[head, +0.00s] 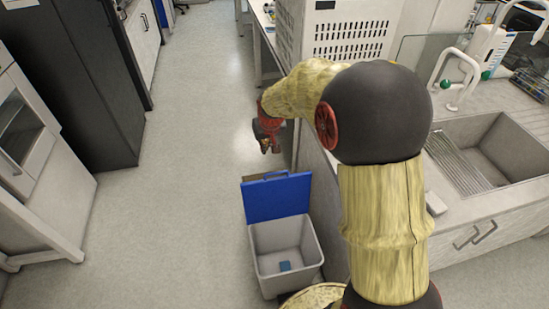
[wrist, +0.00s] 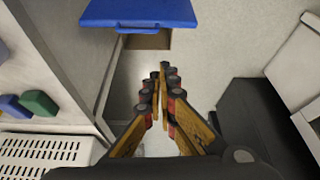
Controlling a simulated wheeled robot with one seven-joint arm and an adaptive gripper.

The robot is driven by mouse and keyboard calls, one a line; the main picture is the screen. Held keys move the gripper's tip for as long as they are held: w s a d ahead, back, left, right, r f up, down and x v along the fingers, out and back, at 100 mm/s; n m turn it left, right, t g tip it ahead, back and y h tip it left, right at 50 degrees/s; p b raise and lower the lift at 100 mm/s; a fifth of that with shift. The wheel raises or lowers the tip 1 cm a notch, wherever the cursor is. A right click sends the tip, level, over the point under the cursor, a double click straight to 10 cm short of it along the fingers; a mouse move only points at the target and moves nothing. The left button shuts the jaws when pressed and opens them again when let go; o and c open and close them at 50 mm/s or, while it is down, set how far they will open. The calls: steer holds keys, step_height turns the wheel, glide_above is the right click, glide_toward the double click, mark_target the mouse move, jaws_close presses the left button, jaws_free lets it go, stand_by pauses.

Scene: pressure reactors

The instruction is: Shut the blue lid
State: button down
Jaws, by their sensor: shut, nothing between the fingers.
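The blue lid (head: 276,197) stands raised and open at the back edge of a grey bin (head: 286,250) on the floor. The bin's inside is in view, with a small blue item (head: 285,266) at its bottom. My gripper (head: 270,150) is beyond the lid in the head view, apart from it. In the wrist view the blue lid (wrist: 138,11) is at the top, and my gripper's fingers (wrist: 160,76) point toward it with their tips together and nothing between them. The bin body is mostly hidden in the wrist view.
A counter with a sink (head: 495,150) is on the right, close beside the bin. A dark cabinet (head: 70,70) and white cabinets line the left. The floor (head: 170,190) left of the bin is clear. A cardboard-coloured surface (wrist: 150,40) shows below the lid in the wrist view.

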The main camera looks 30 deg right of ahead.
steer(key=w+d+f, duration=0.2)
steer(key=d+f, duration=0.1)
steer(key=f, duration=0.6)
steer(key=w+d+f, duration=0.3)
steer(key=f, duration=0.7)
steer(key=shift+d+f+m+g, duration=0.2)
steer(key=shift+d+m+g, duration=0.15)
steer(key=shift+m+g, duration=0.05)
